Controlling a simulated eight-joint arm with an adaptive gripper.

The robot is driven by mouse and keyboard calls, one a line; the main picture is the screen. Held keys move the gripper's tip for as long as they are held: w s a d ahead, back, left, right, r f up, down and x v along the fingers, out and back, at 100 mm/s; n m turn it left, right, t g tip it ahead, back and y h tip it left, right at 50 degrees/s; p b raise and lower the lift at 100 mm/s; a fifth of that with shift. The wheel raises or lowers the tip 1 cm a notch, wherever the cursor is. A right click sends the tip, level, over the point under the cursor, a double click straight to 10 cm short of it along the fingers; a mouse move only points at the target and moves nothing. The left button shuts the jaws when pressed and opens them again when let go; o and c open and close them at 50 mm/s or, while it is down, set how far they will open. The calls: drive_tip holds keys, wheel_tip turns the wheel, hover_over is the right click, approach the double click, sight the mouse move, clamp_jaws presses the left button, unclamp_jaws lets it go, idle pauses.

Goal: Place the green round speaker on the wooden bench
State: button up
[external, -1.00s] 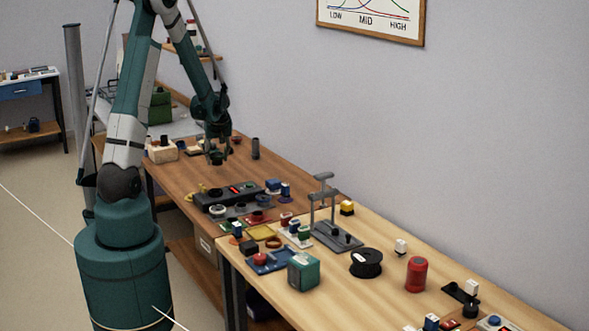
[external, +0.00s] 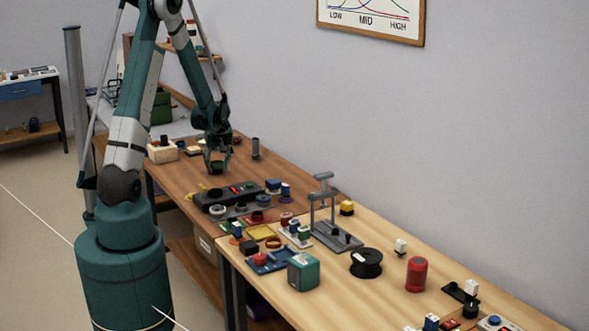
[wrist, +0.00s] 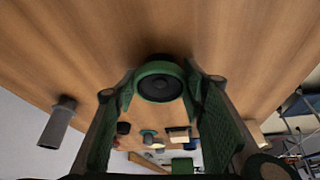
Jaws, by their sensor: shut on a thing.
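The green round speaker (wrist: 160,82) has a dark cone and sits between my gripper's two fingertips in the wrist view. My gripper (external: 217,160) is shut on it. In the external view the speaker (external: 217,169) is a small dark green shape at the fingertips, partly hidden by the fingers. The brown wooden bench (external: 180,177) lies under my gripper, and its bare wood fills the upper wrist view (wrist: 235,40). The speaker is low over the bench top; I cannot tell if it touches.
A dark grey cylinder (external: 255,148) stands right of my gripper. A black equipment box (external: 222,198) with several small parts lies nearer the camera. A pale wooden block (external: 162,153) is to the left. A lighter table (external: 330,290) holds a grey stand (external: 336,237) and more parts.

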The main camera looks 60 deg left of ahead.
drive_tip(key=o, duration=1.1)
drive_tip(key=shift+r, duration=0.1)
drive_tip(key=shift+p+v, duration=1.15)
drive_tip(key=shift+v, duration=4.85)
drive_tip(key=shift+s, duration=0.1)
